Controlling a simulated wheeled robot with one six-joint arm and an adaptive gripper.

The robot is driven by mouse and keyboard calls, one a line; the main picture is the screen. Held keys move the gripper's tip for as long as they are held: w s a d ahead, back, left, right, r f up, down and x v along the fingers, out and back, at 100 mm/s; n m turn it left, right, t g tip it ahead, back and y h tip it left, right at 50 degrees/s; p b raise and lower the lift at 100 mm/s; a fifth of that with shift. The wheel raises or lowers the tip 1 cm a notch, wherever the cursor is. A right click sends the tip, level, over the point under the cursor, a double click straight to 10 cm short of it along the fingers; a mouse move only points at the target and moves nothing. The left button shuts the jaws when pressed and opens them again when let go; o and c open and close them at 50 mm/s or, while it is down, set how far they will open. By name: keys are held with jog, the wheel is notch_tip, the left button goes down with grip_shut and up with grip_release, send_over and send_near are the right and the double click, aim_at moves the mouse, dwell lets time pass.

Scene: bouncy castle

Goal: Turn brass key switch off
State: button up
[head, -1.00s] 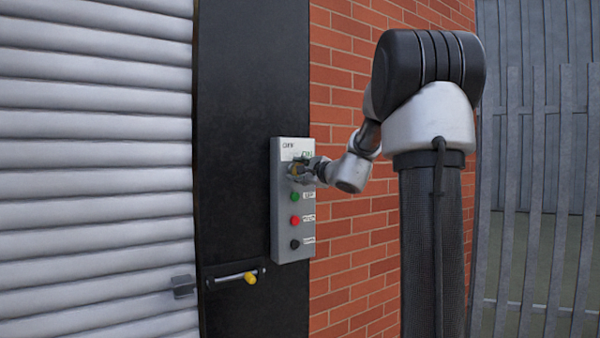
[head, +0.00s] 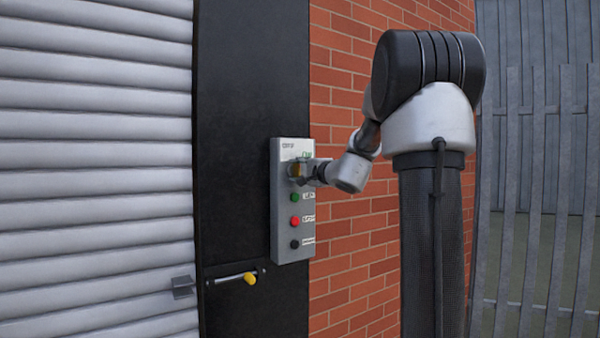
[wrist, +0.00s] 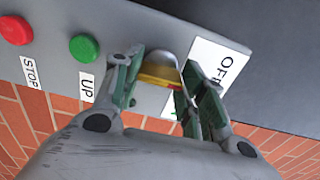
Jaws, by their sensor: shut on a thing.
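The brass key switch (wrist: 160,77) sits on the upper part of the grey control box (head: 290,230). In the wrist view its brass-yellow part and a pale round piece show between the two green-padded fingers. My gripper (wrist: 165,92) is shut on the switch from both sides. In the head view my gripper (head: 299,171) covers most of the switch. A white label reading OFF (wrist: 222,66) is beside one finger in the wrist view and is partly covered by it. The exact angle of the key is hard to tell.
Below the switch are a green UP button (head: 295,197), a red STOP button (head: 295,221) and a black button (head: 295,244). A lever with a yellow knob (head: 250,278) is lower left. A roller shutter (head: 95,170) stands left, a brick wall (head: 345,250) right.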

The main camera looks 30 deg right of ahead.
jog(key=shift+f, duration=0.1)
jog(key=o, duration=1)
jog(key=shift+o, duration=0.2)
jog(key=s, duration=1.2)
jog(key=shift+d, duration=0.3)
